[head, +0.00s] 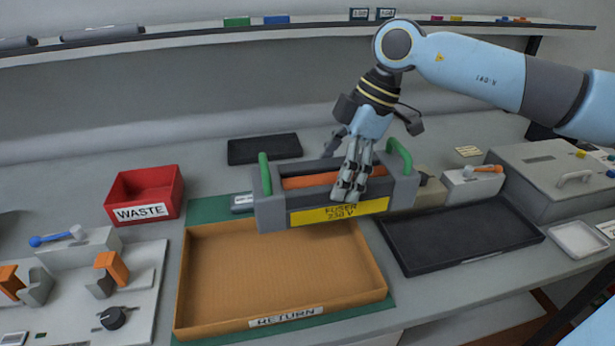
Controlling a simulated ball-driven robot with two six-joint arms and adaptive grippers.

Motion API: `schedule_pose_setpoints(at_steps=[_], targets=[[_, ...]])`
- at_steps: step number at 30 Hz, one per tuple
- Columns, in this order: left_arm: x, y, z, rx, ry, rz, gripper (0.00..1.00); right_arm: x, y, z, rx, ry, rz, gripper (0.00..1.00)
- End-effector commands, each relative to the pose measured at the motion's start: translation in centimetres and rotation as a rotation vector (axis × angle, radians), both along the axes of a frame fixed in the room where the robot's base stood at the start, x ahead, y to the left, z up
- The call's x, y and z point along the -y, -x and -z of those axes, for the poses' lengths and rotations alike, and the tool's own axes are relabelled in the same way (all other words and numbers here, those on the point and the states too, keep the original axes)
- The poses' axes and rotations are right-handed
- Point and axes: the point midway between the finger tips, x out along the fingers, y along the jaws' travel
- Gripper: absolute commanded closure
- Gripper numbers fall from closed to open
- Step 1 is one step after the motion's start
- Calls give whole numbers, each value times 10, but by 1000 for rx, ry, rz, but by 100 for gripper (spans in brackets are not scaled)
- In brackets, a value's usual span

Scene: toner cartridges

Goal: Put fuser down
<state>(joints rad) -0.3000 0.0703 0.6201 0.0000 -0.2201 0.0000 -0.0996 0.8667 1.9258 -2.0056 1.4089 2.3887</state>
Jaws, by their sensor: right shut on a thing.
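The fuser (290,215) is a grey unit with green end handles, an orange roller and a yellow "FUSER 230 V" label. My right gripper (350,190) comes down from above and is shut on the fuser near its middle. The fuser appears to be above the bench, overlapping the back edge of the "RETURN" tray (225,317) in the picture; its exact height cannot be told. The tray is tan, empty in its visible part, and sits on a green mat (205,209). My left gripper does not show.
A red "WASTE" bin (145,192) stands to the left. A black tray (460,235) lies to the right, and a smaller dark tray (264,149) lies behind. A grey box with a handle (555,175) is far right. Fixtures with orange parts (85,285) fill the left front.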

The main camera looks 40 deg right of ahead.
Motion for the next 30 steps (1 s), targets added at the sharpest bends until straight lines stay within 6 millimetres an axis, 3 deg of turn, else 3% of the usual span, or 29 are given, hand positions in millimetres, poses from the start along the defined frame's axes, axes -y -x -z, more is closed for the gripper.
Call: schedule_pose_setpoints(at_steps=[18, 26, 30], targets=[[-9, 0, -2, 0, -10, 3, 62, -83, -60, 56, 6, -8, -1, 68], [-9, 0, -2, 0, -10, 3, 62, -93, -68, 68, 6, -4, -2, 68], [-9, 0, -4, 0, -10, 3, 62, -93, -67, 87, 3, -4, -1, 68]])
